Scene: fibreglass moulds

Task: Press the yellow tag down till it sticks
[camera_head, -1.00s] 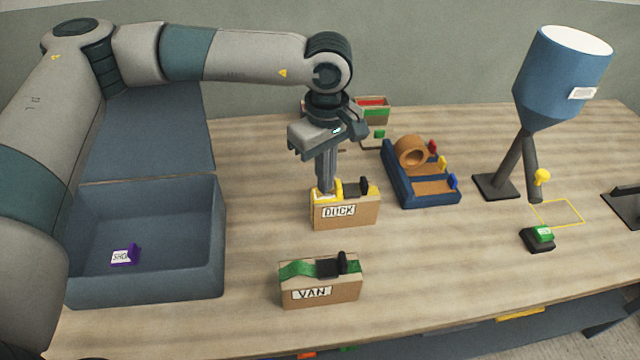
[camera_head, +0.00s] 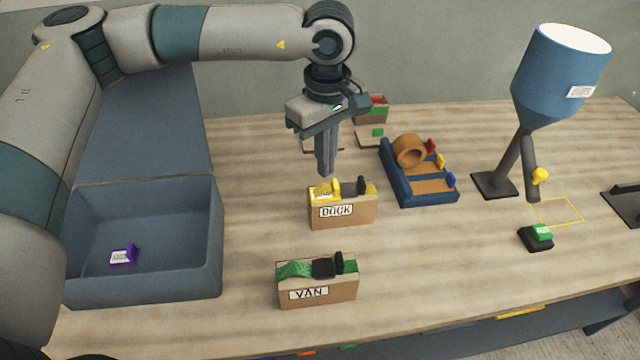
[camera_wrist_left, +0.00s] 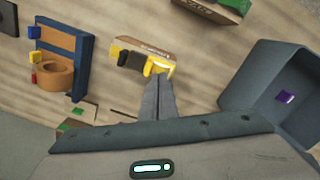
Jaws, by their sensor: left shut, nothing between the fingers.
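The yellow tag (camera_head: 326,191) lies on the left part of the top of the cardboard box labelled DOCK (camera_head: 343,213), beside a black block on that top. The tag also shows in the left wrist view (camera_wrist_left: 160,66), just beyond the fingertips. My left gripper (camera_head: 325,172) is shut and empty, pointing down, a little above the tag and apart from it. Whether the tag is stuck flat cannot be told. My right gripper is not in view.
A box labelled VAN (camera_head: 318,288) with a green top stands in front. A grey bin (camera_head: 215,250) with a purple tag (camera_head: 124,255) is at left. A blue tape rack (camera_head: 428,198) and a blue hopper (camera_head: 560,75) stand at right.

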